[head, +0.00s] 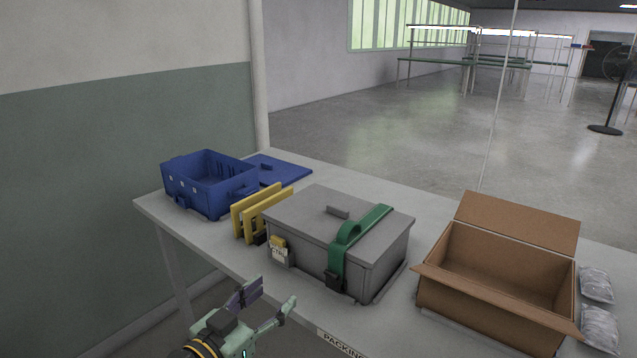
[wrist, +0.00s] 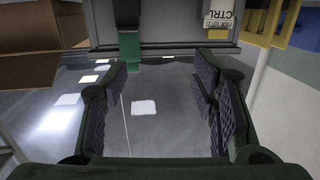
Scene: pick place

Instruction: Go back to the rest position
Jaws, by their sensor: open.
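My gripper (head: 268,302) is open and empty in front of the table's front edge, low in the head view. Its two fingers stand wide apart in the wrist view (wrist: 160,105), with nothing between them. The closest thing is a grey lidded box (head: 310,225) on the table, with a green strap (head: 350,240) over its lid and a yellow tag on its front. In the wrist view the strap (wrist: 129,48) and a white label (wrist: 220,18) marked CTRL show at the top, beyond the fingers. My gripper touches none of these.
A white table (head: 215,243) carries a blue open bin (head: 190,190), a blue lid (head: 280,170), yellow frames (head: 248,220), an open cardboard box (head: 460,300) and clear packets (head: 598,285). A wall stands at the left. The floor behind the table is open.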

